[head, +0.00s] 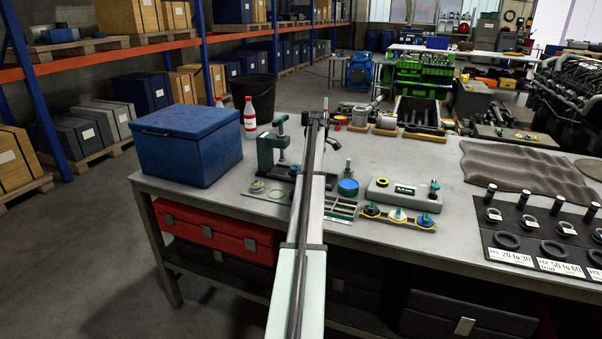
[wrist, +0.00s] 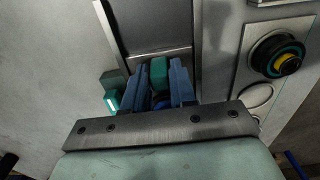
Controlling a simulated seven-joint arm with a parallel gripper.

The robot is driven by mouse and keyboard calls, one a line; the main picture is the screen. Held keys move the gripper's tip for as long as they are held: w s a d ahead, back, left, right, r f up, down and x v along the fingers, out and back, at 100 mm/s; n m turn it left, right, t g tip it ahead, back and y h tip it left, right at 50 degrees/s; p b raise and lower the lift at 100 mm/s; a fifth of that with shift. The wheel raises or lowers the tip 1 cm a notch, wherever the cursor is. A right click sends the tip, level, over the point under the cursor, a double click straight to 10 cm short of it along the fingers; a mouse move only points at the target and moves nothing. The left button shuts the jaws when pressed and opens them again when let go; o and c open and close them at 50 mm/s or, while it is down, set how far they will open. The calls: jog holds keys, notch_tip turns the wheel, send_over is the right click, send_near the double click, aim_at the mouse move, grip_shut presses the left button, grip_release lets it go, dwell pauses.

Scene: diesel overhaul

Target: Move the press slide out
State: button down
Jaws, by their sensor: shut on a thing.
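My gripper (wrist: 160,82) shows in the wrist view with its two blue fingers closed around a small green block (wrist: 158,72). The block stands at the near end of a dark grey recessed strip (wrist: 150,25) with light metal edges. I take the block to be the handle of the press slide, but cannot be sure. Another green part (wrist: 113,90) lies just left of the fingers. In the head view a green press (head: 268,150) stands on the bench, left of my arm. My gripper's fingertips are hidden behind my arm there.
A black ring with a yellow centre (wrist: 280,58) sits in a grey plate right of the fingers. On the bench (head: 450,250) are a blue box (head: 187,145), a divided tray (head: 341,208), a strip with round parts (head: 397,216) and a grey block (head: 404,190).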

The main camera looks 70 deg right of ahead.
jog(key=shift+s, duration=2.95)
jog(key=c, duration=1)
grip_release()
jog(key=shift+s, duration=0.1)
jog(key=shift+c, duration=0.2)
jog(key=shift+r, duration=0.1)
jog(key=shift+r, duration=2.65)
notch_tip(320, 180, up, 4)
